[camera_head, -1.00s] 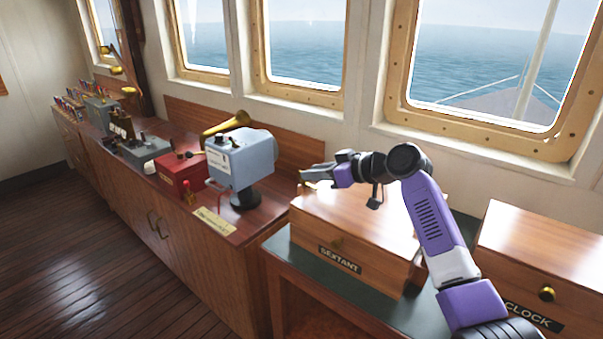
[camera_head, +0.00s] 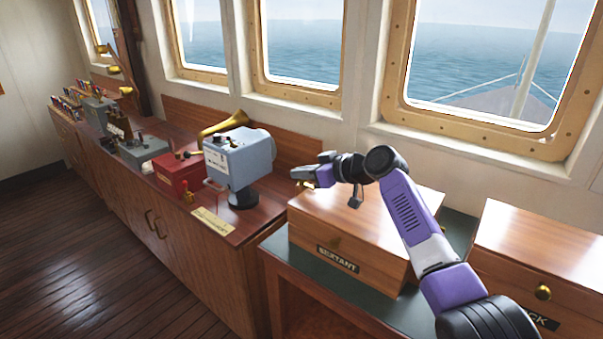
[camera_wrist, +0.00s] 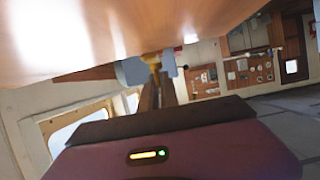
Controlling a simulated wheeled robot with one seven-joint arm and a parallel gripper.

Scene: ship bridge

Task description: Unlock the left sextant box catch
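The sextant box (camera_head: 350,225) is a closed wooden box with a SEXTANT label on its front. In the wrist view the box's glossy wood (camera_wrist: 100,35) fills the top. A brass piece (camera_wrist: 152,59) shows at the tips of my gripper's narrow fingers (camera_wrist: 156,80), which look close together. I cannot tell whether they grip it.
A clock box (camera_head: 530,265) with a brass knob stands to the right. A blue-grey instrument (camera_head: 240,158) with a brass horn stands left of my gripper on the long cabinet. The windows (camera_head: 490,60) are behind. The wooden floor (camera_head: 90,260) at the left is clear.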

